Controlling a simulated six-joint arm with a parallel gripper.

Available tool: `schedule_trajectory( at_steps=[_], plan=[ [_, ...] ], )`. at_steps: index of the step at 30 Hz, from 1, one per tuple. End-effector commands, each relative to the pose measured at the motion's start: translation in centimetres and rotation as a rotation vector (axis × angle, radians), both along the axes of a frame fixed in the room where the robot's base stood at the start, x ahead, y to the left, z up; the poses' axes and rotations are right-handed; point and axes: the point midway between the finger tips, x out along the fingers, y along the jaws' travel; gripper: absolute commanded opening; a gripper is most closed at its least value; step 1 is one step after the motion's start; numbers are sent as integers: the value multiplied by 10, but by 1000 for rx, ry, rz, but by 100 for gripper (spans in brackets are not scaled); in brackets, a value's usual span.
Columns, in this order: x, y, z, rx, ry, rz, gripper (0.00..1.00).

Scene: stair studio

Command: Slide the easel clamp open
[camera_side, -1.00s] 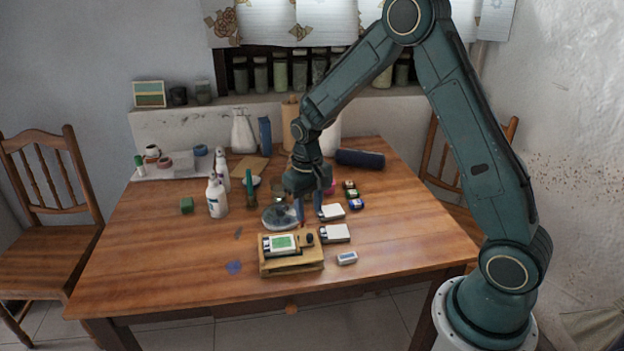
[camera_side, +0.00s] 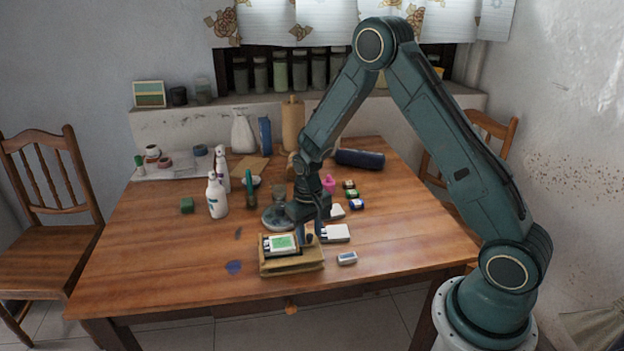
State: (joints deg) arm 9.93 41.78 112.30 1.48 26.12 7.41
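The easel (camera_side: 291,266) is a small wooden stand near the front middle of the table. A small framed picture with a green centre (camera_side: 281,243) rests on it. A dark knob, which looks like the clamp (camera_side: 309,239), sits at the right of the picture. My gripper (camera_side: 309,233) points down right at the knob, its fingers close to or around it. The fingers are small and partly merge with the knob, so I cannot tell whether they touch or how far apart they are.
A white box (camera_side: 335,233) lies just right of the easel, and a small eraser-like block (camera_side: 347,258) lies in front of it. A round glass dish (camera_side: 277,217) is behind the easel. White bottles (camera_side: 216,196) stand at left.

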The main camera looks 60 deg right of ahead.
Motion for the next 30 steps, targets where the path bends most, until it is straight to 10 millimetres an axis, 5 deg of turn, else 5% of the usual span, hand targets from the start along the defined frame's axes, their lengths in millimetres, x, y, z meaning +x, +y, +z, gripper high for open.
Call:
schedule_trajectory(
  at_steps=[1,7,27,28,30],
  plan=[
    [0,0,0,0,0,0,39],
    [0,0,0,0,0,0,0],
    [-15,-16,0,-5,6,-5,0],
    [-15,-16,0,-5,6,-5,18],
    [-15,-16,0,-5,6,-5,32]
  ],
)
